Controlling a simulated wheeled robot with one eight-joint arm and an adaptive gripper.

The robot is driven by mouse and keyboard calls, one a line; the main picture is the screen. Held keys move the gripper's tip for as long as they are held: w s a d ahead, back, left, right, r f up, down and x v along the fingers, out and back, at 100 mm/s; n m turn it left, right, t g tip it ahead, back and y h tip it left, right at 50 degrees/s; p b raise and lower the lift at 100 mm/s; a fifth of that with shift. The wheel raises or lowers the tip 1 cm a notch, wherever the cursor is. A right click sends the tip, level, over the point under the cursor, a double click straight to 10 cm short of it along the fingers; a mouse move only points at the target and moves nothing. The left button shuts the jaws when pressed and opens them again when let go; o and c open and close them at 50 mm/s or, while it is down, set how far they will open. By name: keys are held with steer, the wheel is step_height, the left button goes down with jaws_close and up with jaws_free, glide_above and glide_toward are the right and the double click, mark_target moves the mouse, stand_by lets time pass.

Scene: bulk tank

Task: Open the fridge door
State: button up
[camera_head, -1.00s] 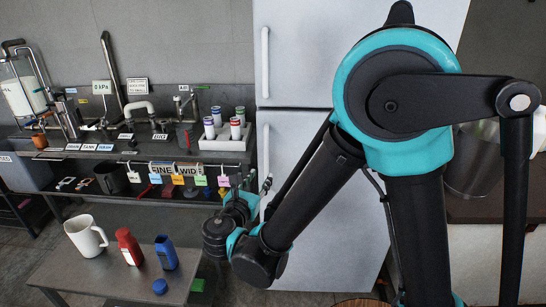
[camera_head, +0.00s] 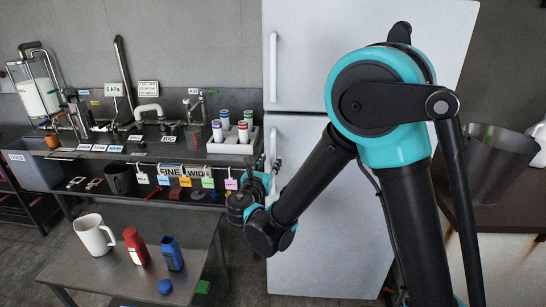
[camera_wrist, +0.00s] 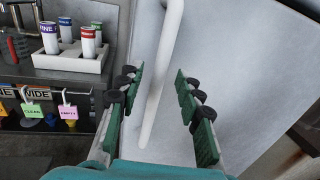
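The white fridge has an upper door (camera_head: 350,50) and a lower door (camera_head: 335,225), and both look shut. The upper door's vertical handle (camera_head: 273,65) is at its left edge. The lower door's handle (camera_head: 273,145) is partly hidden by my gripper (camera_head: 269,172) in the head view. In the wrist view, my gripper (camera_wrist: 160,85) is open, with one finger on each side of the white handle bar (camera_wrist: 158,90). The bar runs between the fingers with gaps on both sides. I cannot tell exactly how deep it sits between them.
A counter with a tube rack (camera_head: 232,147) and hanging tags adjoins the fridge's left. A metal bucket (camera_head: 490,165) stands on the right.

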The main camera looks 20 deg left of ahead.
mark_target(272, 157)
steer(key=shift+w, duration=2.05)
jaws_close()
